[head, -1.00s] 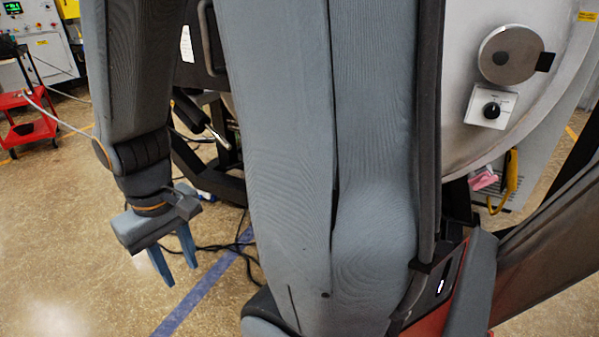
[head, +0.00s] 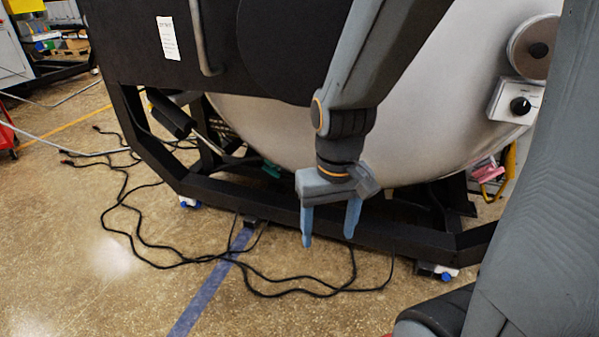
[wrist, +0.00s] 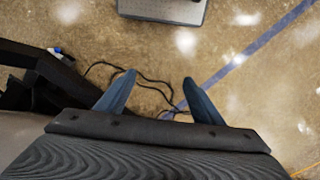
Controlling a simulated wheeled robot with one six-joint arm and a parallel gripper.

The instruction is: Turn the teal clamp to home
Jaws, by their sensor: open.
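A small teal piece (head: 271,170), likely the teal clamp, shows low under the round furnace body, left of my gripper in the head view. It is mostly hidden in shadow, so I cannot tell its angle. My gripper (head: 329,240) hangs in front of the black frame with its blue fingers pointing down, apart and empty. The open fingers also show in the wrist view (wrist: 158,78), over bare floor and cables. The teal piece is not visible in the wrist view.
The black furnace frame (head: 280,222) runs across behind my gripper. Black cables (head: 140,235) lie loose on the floor by a blue line (head: 212,290). A pink clamp (head: 484,172) and a white knob box (head: 515,101) are at right.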

